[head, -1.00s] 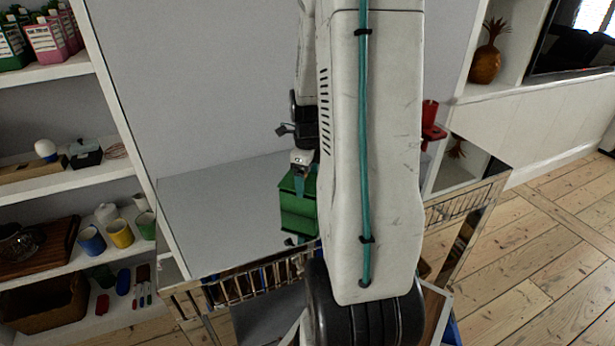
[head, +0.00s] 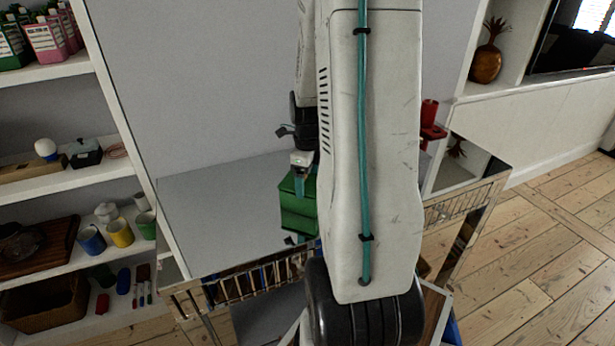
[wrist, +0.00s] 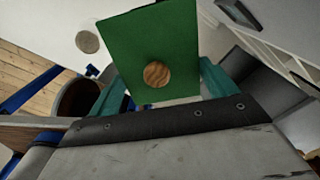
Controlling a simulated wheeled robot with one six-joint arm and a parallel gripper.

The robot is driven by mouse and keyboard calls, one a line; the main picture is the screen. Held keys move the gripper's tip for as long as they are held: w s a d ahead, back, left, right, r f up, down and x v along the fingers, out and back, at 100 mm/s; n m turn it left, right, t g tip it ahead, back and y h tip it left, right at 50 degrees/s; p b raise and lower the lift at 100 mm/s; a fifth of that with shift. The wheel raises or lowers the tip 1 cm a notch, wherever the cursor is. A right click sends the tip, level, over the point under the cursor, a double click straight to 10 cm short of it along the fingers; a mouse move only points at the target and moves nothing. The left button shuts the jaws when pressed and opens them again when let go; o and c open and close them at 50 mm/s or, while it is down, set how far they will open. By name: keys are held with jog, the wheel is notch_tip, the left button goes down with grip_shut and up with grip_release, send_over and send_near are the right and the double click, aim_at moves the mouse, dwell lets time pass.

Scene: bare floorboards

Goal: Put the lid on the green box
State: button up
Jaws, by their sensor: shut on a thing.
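The green box (head: 297,222) stands on the grey tabletop, partly hidden behind my arm in the head view. A green lid (head: 291,186) shows at its top, under my gripper (head: 300,188). In the wrist view the lid (wrist: 150,38) is a flat green panel with a round wooden knob (wrist: 157,74). The teal fingers of my gripper (wrist: 162,92) show on either side of it, and the gripper is shut on the lid. I cannot tell whether the lid touches the box all round.
The grey tabletop (head: 225,215) is clear to the left of the box. A wire basket (head: 250,281) hangs along its front edge. A shelf unit (head: 62,185) with cups and bottles stands at the left. A red object (head: 431,120) is right of my arm.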

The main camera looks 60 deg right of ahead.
jog(key=shift+f, duration=0.1)
dwell(0.3)
jog(key=o, duration=0.8)
jog(key=shift+r, duration=3.5)
